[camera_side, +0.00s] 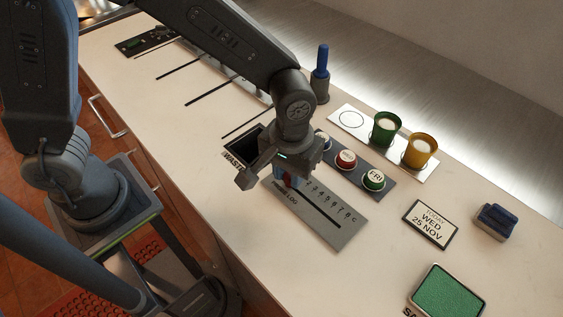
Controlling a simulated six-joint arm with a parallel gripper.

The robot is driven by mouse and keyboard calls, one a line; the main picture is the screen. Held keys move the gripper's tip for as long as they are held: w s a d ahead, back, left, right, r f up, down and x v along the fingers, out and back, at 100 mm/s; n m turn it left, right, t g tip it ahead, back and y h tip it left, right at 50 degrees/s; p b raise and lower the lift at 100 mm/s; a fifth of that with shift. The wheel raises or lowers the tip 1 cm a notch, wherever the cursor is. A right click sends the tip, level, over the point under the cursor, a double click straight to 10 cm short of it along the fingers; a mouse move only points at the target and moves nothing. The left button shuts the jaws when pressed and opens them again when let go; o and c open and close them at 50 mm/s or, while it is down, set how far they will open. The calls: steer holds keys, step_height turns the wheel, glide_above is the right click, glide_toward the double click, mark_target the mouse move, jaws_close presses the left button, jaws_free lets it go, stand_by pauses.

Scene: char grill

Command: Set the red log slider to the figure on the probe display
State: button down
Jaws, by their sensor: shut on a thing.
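The grey log panel (338,234) lies on the counter, with a dark slot and a row of marks and figures along it. The red log slider (288,182) shows only as a small patch of red under my gripper, at the panel's upper left end. My gripper (285,180) points down there and is shut on the slider; its body hides most of the knob and the nearest figures. A dark device with a small green display (137,42) lies at the far upper left. I cannot read it or tell whether it is the probe display.
A dark waste opening (240,146) lies just left of my gripper.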

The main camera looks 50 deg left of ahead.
mark_target(305, 197)
steer(key=d, duration=0.4)
steer(key=shift+d, duration=0.1)
steer(key=c, duration=0.9)
jaws_free()
steer(key=shift+r, duration=0.1)
step_height(305, 197, up, 14)
steer(key=shift+f, duration=0.15)
